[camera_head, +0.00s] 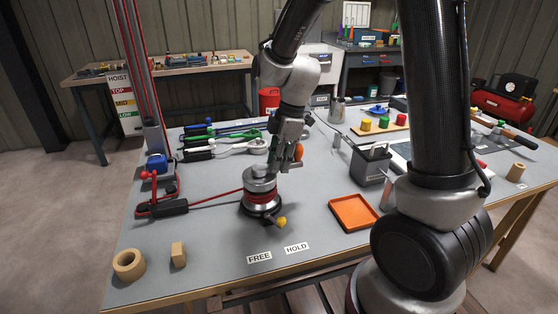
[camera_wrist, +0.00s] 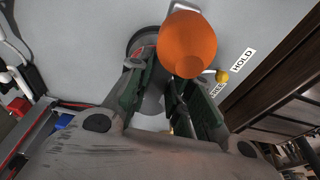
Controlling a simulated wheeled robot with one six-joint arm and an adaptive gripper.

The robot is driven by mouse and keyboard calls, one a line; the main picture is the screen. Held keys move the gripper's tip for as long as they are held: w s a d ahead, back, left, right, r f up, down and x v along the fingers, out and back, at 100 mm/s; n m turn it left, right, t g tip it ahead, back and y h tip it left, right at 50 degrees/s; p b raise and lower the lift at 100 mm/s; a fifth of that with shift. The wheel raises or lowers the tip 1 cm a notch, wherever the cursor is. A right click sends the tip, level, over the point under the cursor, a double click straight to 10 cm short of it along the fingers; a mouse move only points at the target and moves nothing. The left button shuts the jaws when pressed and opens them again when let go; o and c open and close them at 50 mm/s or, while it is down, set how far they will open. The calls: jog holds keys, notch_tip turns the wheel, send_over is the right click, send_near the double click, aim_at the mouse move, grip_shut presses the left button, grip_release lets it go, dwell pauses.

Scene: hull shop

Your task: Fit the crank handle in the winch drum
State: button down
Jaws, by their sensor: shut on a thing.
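The winch drum (camera_head: 262,199) stands on the bench, a silver and dark cylinder with red line wound around it. My gripper (camera_head: 286,164) is just above and right of the drum, pointing down. It is shut on the crank handle, whose orange knob (camera_head: 299,151) shows beside the fingers. In the wrist view the orange knob (camera_wrist: 187,42) stands large in front of my gripper (camera_wrist: 160,88) and covers part of the drum (camera_wrist: 146,40). The crank's lower end is hidden, so I cannot tell whether it touches the drum's top or sits in it.
A yellow-knobbed lever (camera_head: 281,222) sticks out at the drum's base, near the FREE label (camera_head: 259,258) and HOLD label (camera_head: 296,248). Red line runs left to a black fitting (camera_head: 162,209). An orange tray (camera_head: 354,212) and a dark bin (camera_head: 371,166) stand right.

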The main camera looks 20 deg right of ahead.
jog(key=c, duration=0.8)
grip_release()
jog(key=shift+a+v, duration=0.25)
jog(key=shift+v, duration=1.05)
jog(key=shift+a+v, duration=0.3)
jog(key=shift+v, duration=1)
jog(key=shift+a+v, duration=0.25)
jog(key=shift+v, duration=1)
jog(key=shift+r, duration=0.3)
